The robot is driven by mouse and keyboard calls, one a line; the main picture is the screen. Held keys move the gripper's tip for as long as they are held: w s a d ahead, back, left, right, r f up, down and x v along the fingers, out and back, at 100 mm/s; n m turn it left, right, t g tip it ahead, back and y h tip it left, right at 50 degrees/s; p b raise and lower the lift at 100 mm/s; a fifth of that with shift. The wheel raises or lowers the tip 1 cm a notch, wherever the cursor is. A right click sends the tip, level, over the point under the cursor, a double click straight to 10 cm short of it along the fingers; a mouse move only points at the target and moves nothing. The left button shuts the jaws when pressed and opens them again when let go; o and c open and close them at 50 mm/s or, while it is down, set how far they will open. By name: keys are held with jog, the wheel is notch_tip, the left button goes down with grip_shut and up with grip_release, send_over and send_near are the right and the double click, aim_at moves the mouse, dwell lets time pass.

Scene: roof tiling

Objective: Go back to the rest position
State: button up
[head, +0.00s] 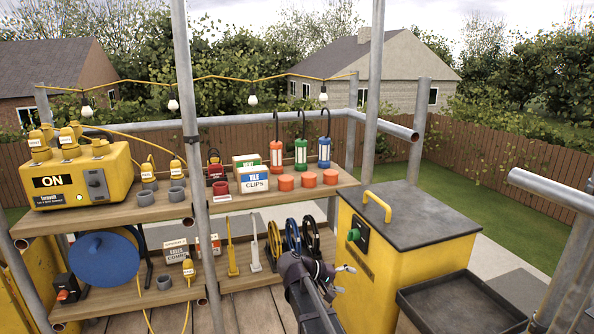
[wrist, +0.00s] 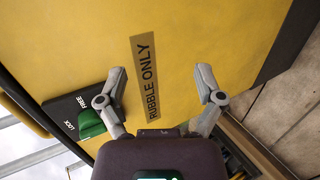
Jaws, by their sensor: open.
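My gripper (head: 345,280) is at the bottom centre of the head view, in front of the lower left part of a yellow bin (head: 408,270). In the wrist view my gripper (wrist: 161,75) has its two fingers spread wide, with nothing between them. The yellow bin's side (wrist: 225,35) fills much of that view, with a RUBBLE ONLY label (wrist: 146,76) beyond the gap. A green knob (wrist: 90,122) on a black LOCK/FREE plate (wrist: 75,104) is left of the left finger. The gap between the fingertips and the bin is hard to judge.
A two-level wooden shelf (head: 115,222) at left holds a yellow power box (head: 70,180), lanterns, clip boxes and a blue reel (head: 104,262). Scaffold poles (head: 196,150) stand in front. The bin has a dark lid (head: 415,213) and yellow handle (head: 377,206). A dark tray (head: 462,303) lies right.

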jog(key=shift+s+d+f+m+g+y, duration=0.7)
jog(key=shift+s+f+y, duration=2.1)
jog(key=shift+s, duration=1.85)
jog(key=shift+s+d+f+m+g+y, duration=0.7)
jog(key=shift+s+f+y, duration=1.45)
jog(key=shift+s+y, duration=1.9)
notch_tip(320, 180, up, 31)
jog(key=h+p, duration=0.1)
jog(key=p, duration=3)
jog(key=shift+s+a+r+p, duration=0.2)
jog(key=shift+s+p, duration=0.1)
jog(key=shift+s, duration=0.15)
